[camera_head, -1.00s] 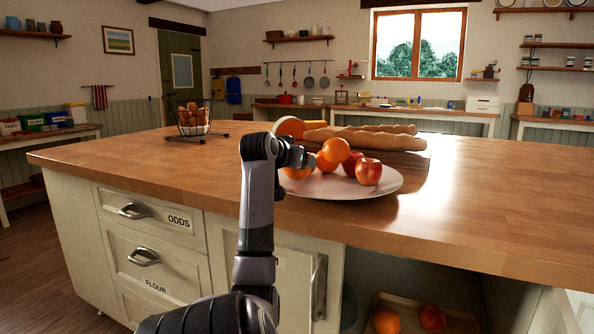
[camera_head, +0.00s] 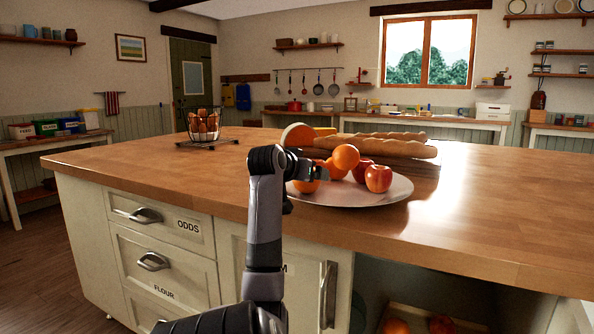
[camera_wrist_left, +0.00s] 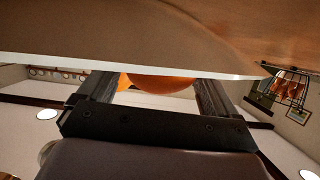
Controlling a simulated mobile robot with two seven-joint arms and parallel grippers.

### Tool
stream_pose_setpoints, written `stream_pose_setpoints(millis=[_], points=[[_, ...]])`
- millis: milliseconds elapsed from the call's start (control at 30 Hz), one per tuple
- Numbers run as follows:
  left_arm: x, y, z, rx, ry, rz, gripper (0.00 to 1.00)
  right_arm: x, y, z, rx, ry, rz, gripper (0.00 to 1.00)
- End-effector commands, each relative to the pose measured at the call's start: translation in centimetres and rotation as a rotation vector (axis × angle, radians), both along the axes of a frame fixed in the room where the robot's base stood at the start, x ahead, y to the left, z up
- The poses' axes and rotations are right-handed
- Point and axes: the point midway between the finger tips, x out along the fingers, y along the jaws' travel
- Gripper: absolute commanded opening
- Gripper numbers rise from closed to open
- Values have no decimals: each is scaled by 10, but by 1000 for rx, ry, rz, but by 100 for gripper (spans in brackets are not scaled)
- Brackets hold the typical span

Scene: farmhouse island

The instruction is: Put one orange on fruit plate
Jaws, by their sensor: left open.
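The fruit plate (camera_head: 350,199) is a pale round plate near the island's front edge. On it are an orange on top (camera_head: 346,156), an orange at the left (camera_head: 306,187), another orange partly hidden behind, and red apples (camera_head: 378,178). My left gripper (camera_head: 322,173) is over the plate's left part, beside the oranges. In the left wrist view my left gripper (camera_wrist_left: 154,95) is open, with an orange (camera_wrist_left: 160,84) showing between its fingers; contact cannot be told. The plate (camera_wrist_left: 120,66) crosses the top of that view. My right gripper is not in view.
An orange (camera_head: 397,326) and a red apple (camera_head: 440,325) sit in the open space under the counter. Baguettes (camera_head: 390,148) lie on a board behind the plate. A wire basket (camera_head: 203,128) stands at the back left. The counter's right side is clear.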

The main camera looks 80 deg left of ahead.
Motion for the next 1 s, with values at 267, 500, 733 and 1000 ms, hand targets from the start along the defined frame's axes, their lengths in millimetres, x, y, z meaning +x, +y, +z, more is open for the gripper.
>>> stream_pose_setpoints(millis=[267,500,733,1000], points=[[-28,-37,18,4,-1,2,92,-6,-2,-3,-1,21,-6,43],[-51,-68,33,3,-2,1,92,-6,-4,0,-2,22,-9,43],[-61,-82,37,1,0,0,92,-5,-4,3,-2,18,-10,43],[-62,-82,37,1,1,0,92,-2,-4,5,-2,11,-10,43]])
